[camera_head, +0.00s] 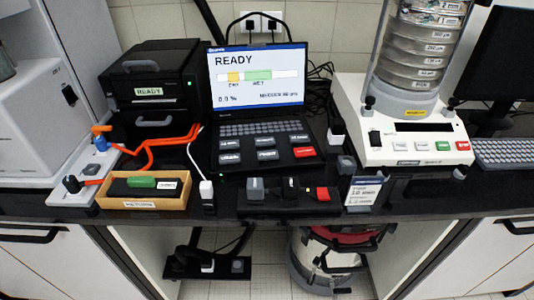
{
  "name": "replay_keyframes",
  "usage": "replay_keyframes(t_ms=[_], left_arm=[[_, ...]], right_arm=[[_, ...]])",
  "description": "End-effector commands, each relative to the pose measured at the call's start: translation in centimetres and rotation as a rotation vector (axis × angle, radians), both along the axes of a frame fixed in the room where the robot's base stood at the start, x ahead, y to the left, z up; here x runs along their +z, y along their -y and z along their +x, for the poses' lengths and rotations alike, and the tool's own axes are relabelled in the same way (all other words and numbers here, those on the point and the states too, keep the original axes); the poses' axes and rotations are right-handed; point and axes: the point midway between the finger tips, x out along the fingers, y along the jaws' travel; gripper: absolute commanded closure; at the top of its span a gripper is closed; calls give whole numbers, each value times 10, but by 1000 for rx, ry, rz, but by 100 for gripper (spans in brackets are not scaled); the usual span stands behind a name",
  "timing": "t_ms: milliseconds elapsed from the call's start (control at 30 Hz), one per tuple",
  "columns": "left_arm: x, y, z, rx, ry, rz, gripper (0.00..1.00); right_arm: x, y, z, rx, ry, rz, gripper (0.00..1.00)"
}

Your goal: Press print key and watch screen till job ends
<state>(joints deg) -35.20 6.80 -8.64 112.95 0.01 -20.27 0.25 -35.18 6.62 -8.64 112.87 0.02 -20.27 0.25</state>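A black laptop-like console stands at the middle of the bench. Its lit screen (258,78) reads READY, with a bar holding a yellow and a green zone, and 0.0 % below. Under its keyboard (262,128) are two rows of labelled keys; the lower right one is a red key (304,152) and the others are dark. The key labels are too small to read, so I cannot tell which is the print key. A black box-shaped device (150,85) with a READY label and a green light stands to the left. Neither gripper shows.
A sieve shaker (405,145) with stacked clear sieves stands right. A wooden tray (145,202) holds a green-topped block at the front left, near orange cables (160,140). A small sign (363,192) stands at the front edge.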

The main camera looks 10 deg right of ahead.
Motion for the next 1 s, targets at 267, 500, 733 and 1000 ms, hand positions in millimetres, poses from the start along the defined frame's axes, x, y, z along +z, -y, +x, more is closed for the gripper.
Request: replay_keyframes(t_ms=[267, 500, 733, 1000], left_arm=[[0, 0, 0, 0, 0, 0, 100], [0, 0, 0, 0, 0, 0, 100], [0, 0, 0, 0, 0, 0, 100], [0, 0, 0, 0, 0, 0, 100]], right_arm=[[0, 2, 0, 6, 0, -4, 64], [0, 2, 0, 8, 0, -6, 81], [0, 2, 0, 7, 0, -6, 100], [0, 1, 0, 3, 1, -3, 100]])
